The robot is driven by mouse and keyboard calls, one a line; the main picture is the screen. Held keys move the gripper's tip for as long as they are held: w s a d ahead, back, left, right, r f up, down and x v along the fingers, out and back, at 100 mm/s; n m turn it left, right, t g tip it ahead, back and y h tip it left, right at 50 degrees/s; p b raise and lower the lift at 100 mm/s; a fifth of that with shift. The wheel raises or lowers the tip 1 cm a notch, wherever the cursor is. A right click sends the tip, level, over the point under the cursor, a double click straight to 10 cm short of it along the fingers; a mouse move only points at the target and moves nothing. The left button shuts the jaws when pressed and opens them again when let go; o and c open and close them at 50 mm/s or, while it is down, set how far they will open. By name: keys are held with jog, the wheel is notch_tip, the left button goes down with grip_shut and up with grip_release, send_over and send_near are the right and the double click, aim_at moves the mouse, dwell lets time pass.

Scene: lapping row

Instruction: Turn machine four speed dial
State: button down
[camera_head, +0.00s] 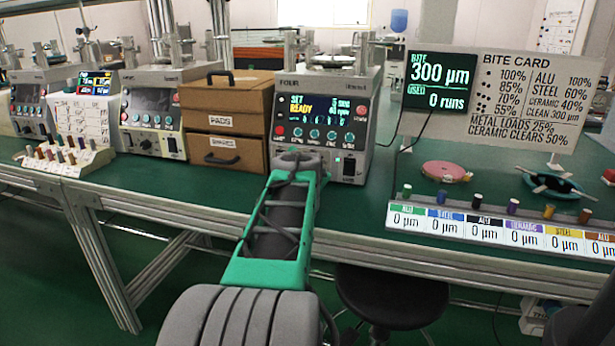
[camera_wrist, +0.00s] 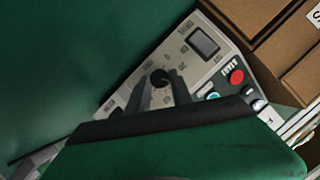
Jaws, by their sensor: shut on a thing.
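Machine four (camera_head: 325,95), labelled FOUR, stands on the green bench with a lit screen (camera_head: 322,108) reading SET and READY. The black round speed dial (camera_wrist: 159,77) sits on that panel. My gripper (camera_wrist: 160,84) has one dark finger on each side of the dial and is shut on it. In the head view my arm reaches to the lower panel, and its end hides the dial and fingers.
Cardboard boxes (camera_head: 226,105) stand close left of machine four. A machine (camera_head: 150,110) stands beyond them. On the right are a bite card board (camera_head: 530,100), a pink disc (camera_head: 446,172) and a rack (camera_head: 500,228) of coloured pegs. A black stool (camera_head: 392,295) is below the bench.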

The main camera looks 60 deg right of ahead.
jog(key=shift+s+f+m+t+b, duration=0.15)
jog(key=shift+m+t+b, duration=0.35)
jog(key=shift+m+b, duration=0.15)
jog(key=c, duration=1.1)
grip_release()
jog(key=shift+c, duration=0.2)
jog(key=p+v, duration=0.2)
jog(key=v, duration=0.5)
jog(key=shift+d, duration=0.1)
jog(key=shift+s+a, duration=0.15)
jog(key=shift+a, duration=0.35)
